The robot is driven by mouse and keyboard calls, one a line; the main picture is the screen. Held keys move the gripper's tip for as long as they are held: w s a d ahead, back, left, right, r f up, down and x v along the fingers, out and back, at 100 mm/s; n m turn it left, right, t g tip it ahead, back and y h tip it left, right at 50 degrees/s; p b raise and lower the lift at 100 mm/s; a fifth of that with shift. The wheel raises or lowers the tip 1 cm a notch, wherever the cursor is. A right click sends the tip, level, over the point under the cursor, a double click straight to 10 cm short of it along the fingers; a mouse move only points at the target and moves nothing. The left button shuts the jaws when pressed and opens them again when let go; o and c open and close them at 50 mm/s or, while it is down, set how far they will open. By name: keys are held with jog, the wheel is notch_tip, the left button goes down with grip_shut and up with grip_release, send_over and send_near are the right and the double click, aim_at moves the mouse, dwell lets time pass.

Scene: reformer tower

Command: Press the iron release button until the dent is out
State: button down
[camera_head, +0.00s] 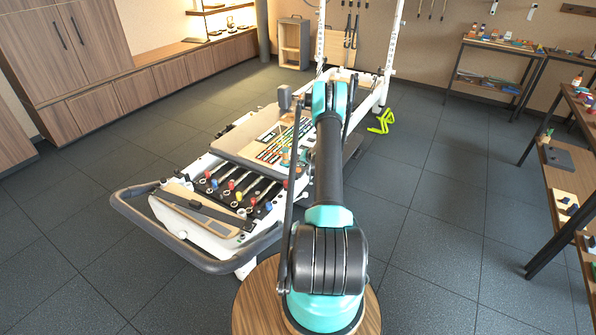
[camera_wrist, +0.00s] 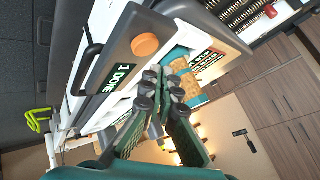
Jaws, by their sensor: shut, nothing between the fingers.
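In the wrist view, a round orange button (camera_wrist: 145,46) sits on a grey panel with a black handle and a dark green label with white letters. I cannot be sure that this is the iron. My gripper (camera_wrist: 160,79) is shut and empty, with its fingertips below and to the right of the button in the picture. The fingertips look apart from the button, though the depth is hard to judge. A blue and cork-coloured piece (camera_wrist: 186,78) lies just behind the fingers. I cannot make out a dent. In the head view, my arm hides the gripper.
A white-framed reformer (camera_head: 183,230) stands ahead to the left, with a grey rail round its near end and several coloured springs. Shelves (camera_head: 489,44) with small items stand at the right. A lime-green stand (camera_head: 382,122) is on the floor.

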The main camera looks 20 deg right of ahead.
aim_at(299, 170)
jog(key=shift+r, duration=2)
jog(key=shift+a+r, duration=0.1)
jog(key=s+a+r+n+g, duration=0.1)
jog(key=s+a+r, duration=0.35)
jog(key=r, duration=0.35)
jog(key=s+a+r+n+g, duration=0.1)
jog(key=s+a+r, duration=0.2)
jog(key=a+r, duration=0.4)
jog(key=s+a+r+n+g, duration=0.1)
jog(key=s+a+r, duration=0.6)
jog(key=s+r, duration=0.4)
jog(key=s+a+n+g+h, duration=0.1)
jog(key=s+a, duration=0.2)
jog(key=s, duration=1.3)
jog(key=s+a+n+h, duration=0.1)
jog(key=s+a+n, duration=0.1)
jog(key=s, duration=1.4)
jog(key=shift+s+a+f+g, duration=0.2)
jog(key=shift+a+g, duration=0.2)
jog(key=shift+a, duration=0.3)
